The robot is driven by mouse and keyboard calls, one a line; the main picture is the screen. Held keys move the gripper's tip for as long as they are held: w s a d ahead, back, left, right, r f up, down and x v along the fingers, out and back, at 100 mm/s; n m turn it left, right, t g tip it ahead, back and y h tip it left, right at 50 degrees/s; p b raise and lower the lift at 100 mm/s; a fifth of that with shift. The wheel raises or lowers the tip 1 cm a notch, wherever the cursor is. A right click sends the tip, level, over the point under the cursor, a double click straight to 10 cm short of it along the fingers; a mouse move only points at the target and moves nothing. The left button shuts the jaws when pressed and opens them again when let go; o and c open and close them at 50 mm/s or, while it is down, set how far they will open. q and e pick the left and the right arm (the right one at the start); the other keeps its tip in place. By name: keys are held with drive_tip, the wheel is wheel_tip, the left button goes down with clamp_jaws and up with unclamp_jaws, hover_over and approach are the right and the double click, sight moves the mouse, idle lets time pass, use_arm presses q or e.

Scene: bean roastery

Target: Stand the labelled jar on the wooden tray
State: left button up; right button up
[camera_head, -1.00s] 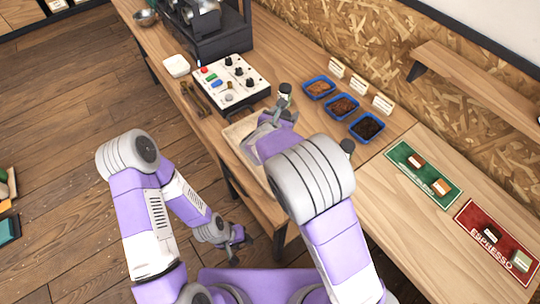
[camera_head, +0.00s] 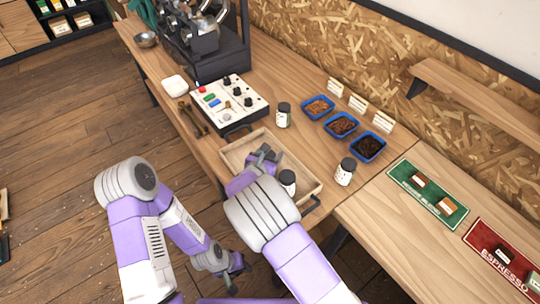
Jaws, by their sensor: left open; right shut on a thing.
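The wooden tray (camera_head: 236,151) lies on the wooden bench, with a low rim and dark handles. A dark-lidded jar with a white label (camera_head: 288,184) appears upright at the tray's right part, partly hidden by my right arm. My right gripper (camera_head: 270,156) is over the tray and shut on this jar; the contact is mostly hidden. I cannot tell whether the jar's base touches the tray. My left gripper (camera_head: 236,265) is open and empty, low in front of the bench.
Blue bean dishes (camera_head: 341,125) line the back. A control box (camera_head: 230,103) is at the tray's far left. Green (camera_head: 427,195) and red (camera_head: 503,254) mats lie right.

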drive_tip(key=shift+r, duration=0.15)
drive_tip(key=o, duration=1.2)
drive_tip(key=shift+f, duration=0.2)
drive_tip(key=shift+r, duration=0.15)
drive_tip(key=shift+s+a+r, duration=0.15)
drive_tip(key=shift+s+r, duration=0.05)
drive_tip(key=shift+s, duration=0.1)
drive_tip(key=p+v, duration=0.2)
drive_tip(key=v, duration=0.9)
drive_tip(key=shift+s, duration=0.2)
drive_tip(key=shift+r, duration=0.1)
